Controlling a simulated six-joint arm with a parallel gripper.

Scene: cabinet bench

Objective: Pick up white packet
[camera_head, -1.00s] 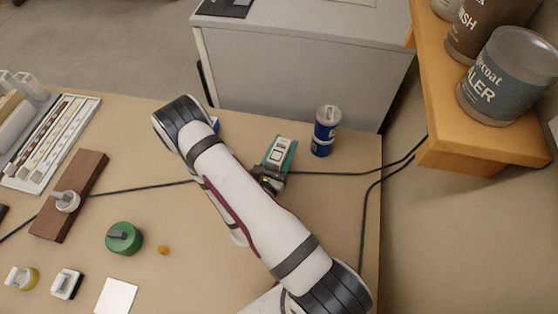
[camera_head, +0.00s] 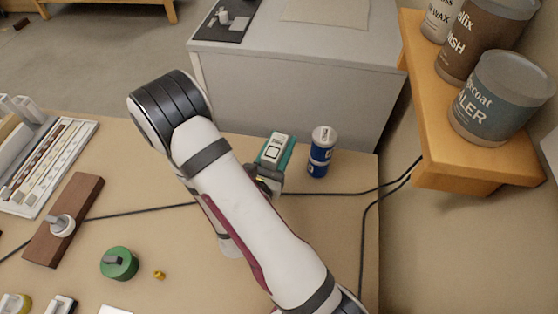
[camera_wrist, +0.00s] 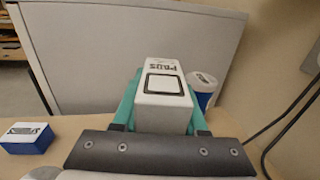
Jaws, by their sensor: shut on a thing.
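The white packet (camera_wrist: 163,95), a box with dark lettering and a dark-framed square, is between the teal fingers of my gripper (camera_wrist: 163,108) in the wrist view. The fingers are shut on its two sides. In the head view the packet (camera_head: 271,153) shows between the teal fingertips of my gripper (camera_head: 276,152), near the far edge of the bench. The packet's lower part is hidden by the gripper's dark body in the wrist view. I cannot tell the size of any gap beneath it.
A blue can with a white top (camera_head: 320,152) stands just right of the gripper. A blue-and-white box (camera_wrist: 28,138) lies to the left in the wrist view. A grey cabinet (camera_head: 295,90) stands behind the bench, and a wooden shelf with tins (camera_head: 480,160) is at right. Black cables cross the bench.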

